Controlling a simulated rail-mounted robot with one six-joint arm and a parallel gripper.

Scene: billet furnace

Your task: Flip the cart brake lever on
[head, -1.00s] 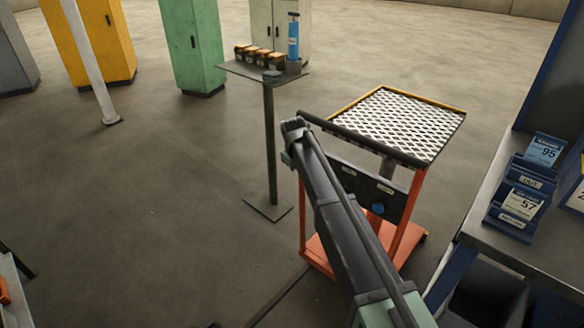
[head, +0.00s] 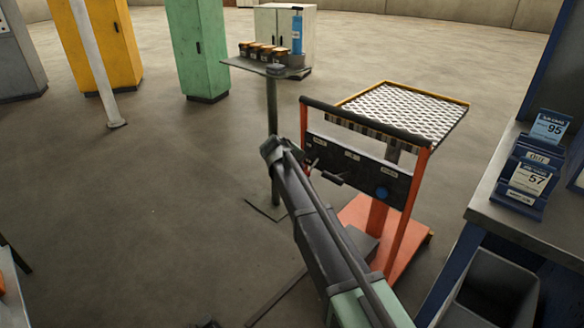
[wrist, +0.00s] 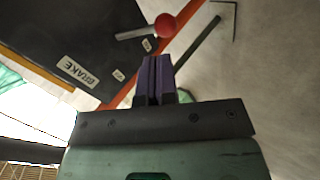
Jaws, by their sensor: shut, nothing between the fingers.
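The cart (head: 408,222) stands right of centre in the head view, with orange posts and a black panel (head: 350,172) under its handle bar. In the wrist view the brake lever is a grey rod with a red ball knob (wrist: 165,25). It sticks out past the panel edge near the BRAKE label (wrist: 78,71) and two small white labels, too small to read surely. My gripper (wrist: 153,62) has its purple fingers shut and empty, pointing toward the lever with a small visible gap below the knob. In the head view the lever and fingertips cannot be made out clearly.
A small stand (head: 273,105) with jars and a blue bottle (head: 297,33) is behind left. A workbench (head: 510,205) with card holders and a grey bin (head: 490,290) is at right. Open floor lies left.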

